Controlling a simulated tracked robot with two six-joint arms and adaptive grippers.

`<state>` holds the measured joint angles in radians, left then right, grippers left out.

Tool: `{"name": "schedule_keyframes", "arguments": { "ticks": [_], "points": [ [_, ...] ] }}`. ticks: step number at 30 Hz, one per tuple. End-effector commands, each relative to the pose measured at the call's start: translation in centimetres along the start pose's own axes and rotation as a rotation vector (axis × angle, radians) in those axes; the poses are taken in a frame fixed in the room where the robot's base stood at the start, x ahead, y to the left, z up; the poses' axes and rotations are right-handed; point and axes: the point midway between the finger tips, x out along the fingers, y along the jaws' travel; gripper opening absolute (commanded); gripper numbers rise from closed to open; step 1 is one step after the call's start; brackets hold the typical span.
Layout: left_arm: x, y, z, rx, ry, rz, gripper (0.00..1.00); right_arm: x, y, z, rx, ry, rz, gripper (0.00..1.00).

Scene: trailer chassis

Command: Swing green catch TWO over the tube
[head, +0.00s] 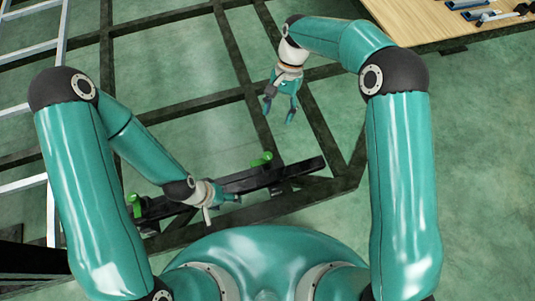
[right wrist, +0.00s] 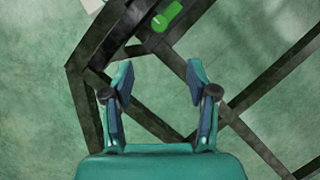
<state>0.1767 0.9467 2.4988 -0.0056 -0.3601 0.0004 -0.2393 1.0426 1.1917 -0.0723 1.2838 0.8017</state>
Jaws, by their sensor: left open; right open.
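Two green catches show in the head view: one (head: 261,159) near the middle of the dark tube (head: 296,172), the other (head: 134,203) near its left end. I cannot read which is number two. The tube lies across the front of the dark chassis frame. My left gripper (head: 222,207) is open beside the tube, between the two catches, partly covering the tube. My right gripper (head: 281,105) is open and empty, beyond the tube and above the frame. In the right wrist view a green catch (right wrist: 167,16) is ahead of the open fingers (right wrist: 160,80), apart from them.
Dark frame beams (head: 190,107) cross the green floor (head: 460,170). A light ladder-like rack (head: 30,50) stands at the left. A wooden table (head: 430,22) with blue tools is at the upper right. The floor at the right is clear.

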Motion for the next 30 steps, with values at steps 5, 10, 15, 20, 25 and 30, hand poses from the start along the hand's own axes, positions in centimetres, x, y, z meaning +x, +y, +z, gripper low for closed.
{"name": "schedule_keyframes", "arguments": {
  "ticks": [5,10,15,20,25,30],
  "points": [
    [0.1,0.0,0.0,0.000,0.000,0.000,0.66,1.8,0.1,0.1,0.001,-0.004,0.005,0.58],
    [0.2,-0.1,0.0,0.000,0.000,0.000,0.66,5.0,0.1,0.1,0.001,-0.006,0.006,0.58],
    [0.2,-0.1,0.0,0.000,0.000,0.000,0.66,8.8,0.2,0.1,0.001,-0.006,0.006,0.58],
    [0.2,-0.1,0.0,0.000,0.000,0.000,0.66,12.2,0.2,0.1,0.001,-0.005,0.005,0.58],
    [0.2,-0.1,0.0,0.000,0.000,0.000,0.66,14.8,0.2,0.1,0.002,-0.004,0.004,0.58],
    [0.2,-0.1,0.0,0.000,0.000,0.000,0.66,16.2,0.2,0.1,0.002,-0.002,0.002,0.58]
  ]
}}
